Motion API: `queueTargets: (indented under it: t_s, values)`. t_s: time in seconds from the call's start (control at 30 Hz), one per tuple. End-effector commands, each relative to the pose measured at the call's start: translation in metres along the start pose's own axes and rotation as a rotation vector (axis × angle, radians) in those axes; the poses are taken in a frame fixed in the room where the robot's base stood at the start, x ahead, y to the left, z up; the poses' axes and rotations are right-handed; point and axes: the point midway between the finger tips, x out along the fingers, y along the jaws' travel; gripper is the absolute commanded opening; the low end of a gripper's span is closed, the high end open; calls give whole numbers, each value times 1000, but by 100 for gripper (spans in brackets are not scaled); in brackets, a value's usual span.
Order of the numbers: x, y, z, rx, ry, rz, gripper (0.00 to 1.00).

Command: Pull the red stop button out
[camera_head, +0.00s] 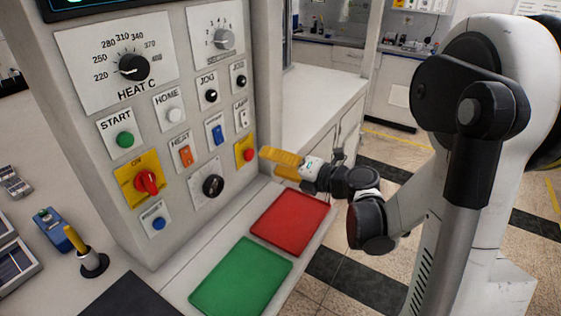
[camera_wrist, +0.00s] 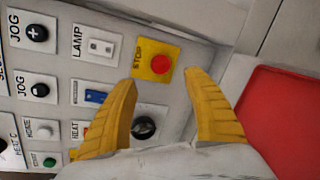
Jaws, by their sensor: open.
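The red stop button (camera_head: 249,154) sits on a yellow plate at the lower right of the control panel. In the wrist view the red stop button (camera_wrist: 160,64) shows on its yellow plate marked STOP, beyond and between my fingertips. My gripper (camera_head: 262,160) is just right of the button in the head view, with its yellow fingers pointing at the panel. In the wrist view my gripper (camera_wrist: 163,78) has its two fingers spread apart with nothing between them. I cannot tell the exact gap between the fingertips and the button.
The control panel (camera_head: 187,78) also carries a red switch on a yellow plate (camera_head: 147,182), a black knob (camera_head: 212,186) and several buttons near the stop button. Below lie a red mat (camera_head: 290,219) and a green mat (camera_head: 240,277). Open floor lies to the right.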

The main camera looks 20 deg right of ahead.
Motion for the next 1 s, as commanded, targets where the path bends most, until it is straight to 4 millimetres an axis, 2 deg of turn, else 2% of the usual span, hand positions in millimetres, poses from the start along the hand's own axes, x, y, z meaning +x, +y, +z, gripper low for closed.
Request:
queueTargets:
  t_s: [0.2, 0.4, 0.57, 0.83, 0.87, 1.0]
  values:
    - [44, -2, -1, -1, 1, 1, 59]
    - [72, -1, 0, 1, 0, 2, 59]
    - [81, 0, 0, 1, -2, 1, 59]
    - [82, 0, 1, 1, -2, 1, 59]
    - [82, 0, 1, 1, -2, 1, 52]
    - [81, 0, 1, 1, -3, 1, 9]
